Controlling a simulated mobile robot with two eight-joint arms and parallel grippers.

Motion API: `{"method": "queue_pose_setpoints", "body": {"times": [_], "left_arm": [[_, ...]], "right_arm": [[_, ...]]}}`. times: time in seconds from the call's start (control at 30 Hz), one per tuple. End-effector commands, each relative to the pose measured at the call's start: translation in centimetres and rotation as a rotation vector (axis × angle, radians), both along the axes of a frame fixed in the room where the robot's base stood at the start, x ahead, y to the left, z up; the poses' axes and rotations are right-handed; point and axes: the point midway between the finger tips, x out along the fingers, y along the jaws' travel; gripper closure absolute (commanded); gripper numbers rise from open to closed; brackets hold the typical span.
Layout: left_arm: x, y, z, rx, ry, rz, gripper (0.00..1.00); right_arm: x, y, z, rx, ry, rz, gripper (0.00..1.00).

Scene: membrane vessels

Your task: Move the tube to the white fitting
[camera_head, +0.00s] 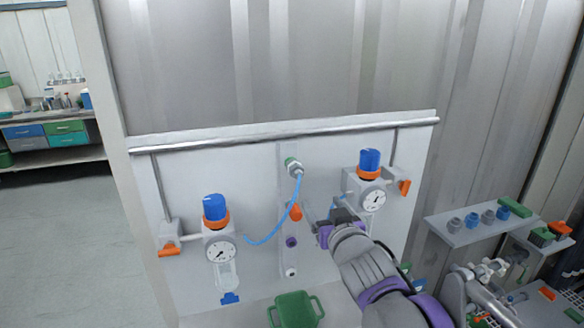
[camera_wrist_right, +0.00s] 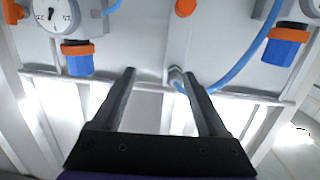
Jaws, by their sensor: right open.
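The blue tube (camera_head: 273,234) hangs in a curve from the green-collared fitting (camera_head: 292,164) at the top of the panel's middle strip down to the left regulator. The white fitting (camera_head: 291,272) is at the bottom of that strip, with nothing attached to it. My right gripper (camera_head: 318,211) is open and empty, to the right of the tube and below its upper end. In the right wrist view, the tube (camera_wrist_right: 238,72) passes behind one finger of the gripper (camera_wrist_right: 159,72), and its fitting (camera_wrist_right: 176,76) shows beside that fingertip. My left gripper is not in view.
The left regulator (camera_head: 218,240) and right regulator (camera_head: 370,190) flank the strip. An orange fitting (camera_head: 296,212) and a purple one (camera_head: 291,242) sit between the top and white fittings. A green tray (camera_head: 296,309) stands below. A shelf (camera_head: 470,232) is at right.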

Motion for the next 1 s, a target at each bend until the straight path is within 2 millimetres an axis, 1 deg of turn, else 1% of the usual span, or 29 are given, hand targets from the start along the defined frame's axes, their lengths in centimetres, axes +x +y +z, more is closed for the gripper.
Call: {"method": "queue_pose_setpoints", "body": {"times": [0.03,0.1,0.23,0.53,0.67,0.77,1.0], "left_arm": [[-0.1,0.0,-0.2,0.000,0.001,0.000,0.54],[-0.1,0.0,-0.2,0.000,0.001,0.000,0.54],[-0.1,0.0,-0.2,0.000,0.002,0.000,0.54],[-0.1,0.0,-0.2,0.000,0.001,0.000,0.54],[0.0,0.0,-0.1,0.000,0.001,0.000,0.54],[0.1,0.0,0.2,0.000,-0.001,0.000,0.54],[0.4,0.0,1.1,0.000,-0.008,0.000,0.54]], "right_arm": [[0.7,1.2,1.1,0.009,-0.035,0.028,0.24],[1.2,2.3,2.2,0.020,-0.071,0.058,0.24],[1.6,3.2,3.2,0.032,-0.102,0.084,0.24],[1.6,3.2,3.3,0.032,-0.104,0.085,0.24],[2.1,3.3,3.3,0.032,-0.104,0.085,0.24],[2.9,3.6,3.4,0.032,-0.104,0.085,0.24],[6.2,4.6,3.5,0.032,-0.104,0.084,0.24]]}}
